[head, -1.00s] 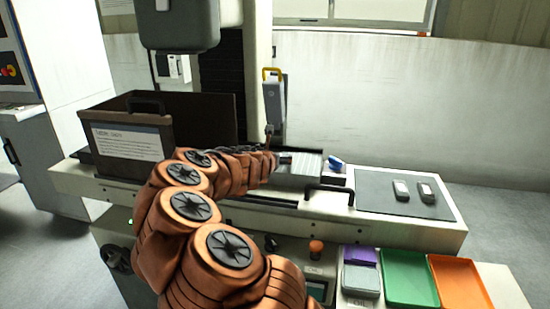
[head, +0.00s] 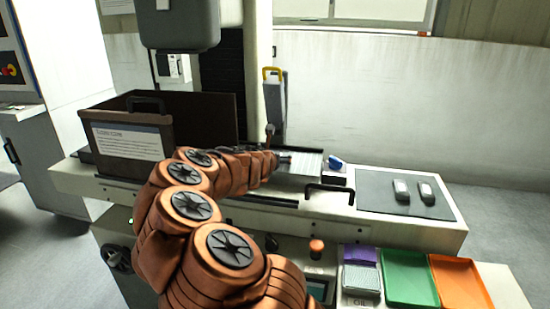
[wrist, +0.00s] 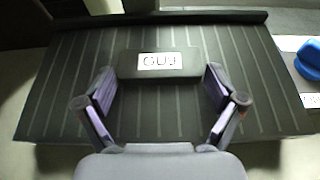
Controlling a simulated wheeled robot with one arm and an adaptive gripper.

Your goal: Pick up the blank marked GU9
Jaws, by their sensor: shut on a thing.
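The blank (wrist: 187,66) is a dark block with a white label that reads GU9, in the wrist view. My gripper (wrist: 160,84) has one finger at each end of it and is shut on it. The blank is over a dark ribbed plate (wrist: 75,95); I cannot tell whether it touches the plate. My arm hides the blank and the fingers there.
A brown open box (head: 125,165) with a label stands left of my arm. A blue object (head: 336,162) sits right of the plate. A dark mat (head: 375,195) holds two small blocks. Green (head: 407,278) and orange (head: 458,282) trays are at front right.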

